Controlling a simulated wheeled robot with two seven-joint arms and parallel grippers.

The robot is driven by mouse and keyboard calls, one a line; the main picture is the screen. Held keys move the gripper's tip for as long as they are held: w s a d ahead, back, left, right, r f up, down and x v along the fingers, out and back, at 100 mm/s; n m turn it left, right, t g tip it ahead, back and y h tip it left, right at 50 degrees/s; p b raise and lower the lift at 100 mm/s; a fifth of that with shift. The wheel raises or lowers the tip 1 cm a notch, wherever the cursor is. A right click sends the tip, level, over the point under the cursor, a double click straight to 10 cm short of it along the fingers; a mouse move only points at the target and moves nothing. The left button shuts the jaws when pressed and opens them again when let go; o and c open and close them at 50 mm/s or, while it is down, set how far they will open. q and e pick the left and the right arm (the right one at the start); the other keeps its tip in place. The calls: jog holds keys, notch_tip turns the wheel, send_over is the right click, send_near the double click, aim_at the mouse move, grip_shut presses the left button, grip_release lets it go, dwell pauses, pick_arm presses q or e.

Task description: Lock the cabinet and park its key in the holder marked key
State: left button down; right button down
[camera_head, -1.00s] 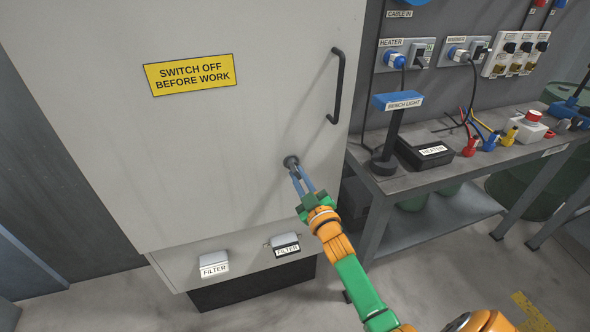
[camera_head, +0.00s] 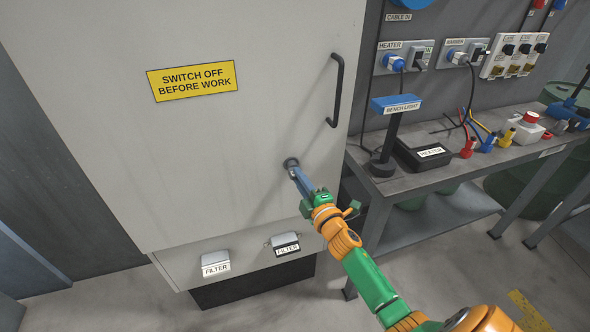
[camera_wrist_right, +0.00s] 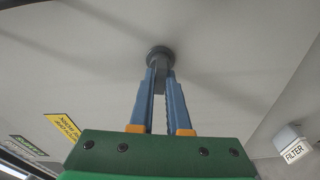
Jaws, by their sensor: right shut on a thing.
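The grey cabinet (camera_head: 240,190) stands with its door shut flush, as far as I can see. Its round dark lock (camera_head: 291,163) sits below the handle and also shows in the right wrist view (camera_wrist_right: 160,54). My right gripper (camera_head: 296,173) is at the lock, its blue fingers closed on the grey key (camera_wrist_right: 160,78), which points into the lock. The fingers hide most of the key, so its depth in the lock is unclear. My left gripper is not in view.
The black door handle (camera_head: 337,90) is above right of the lock. The bench (camera_head: 400,182) at right carries a bench light (camera_head: 390,135), a heater box (camera_head: 424,153) and cables.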

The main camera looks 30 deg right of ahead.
jog(key=shift+n, duration=1.1)
jog(key=shift+s+a+p, duration=0.15)
jog(key=shift+s+p, duration=0.15)
jog(key=shift+s, duration=0.3)
jog(key=s, duration=0.1)
jog(key=s+p, duration=0.1)
jog(key=s, duration=0.1)
jog(key=shift+a, duration=0.35)
jog(key=shift+w+d+b, duration=0.25)
jog(key=shift+w+b, duration=0.05)
jog(key=shift+w, duration=0.6)
jog(key=shift+w+d+b, duration=0.2)
jog(key=shift+w+b, duration=0.1)
jog(key=shift+w, duration=0.6)
jog(key=shift+w+d+r, duration=0.1)
jog(key=shift+w, duration=0.2)
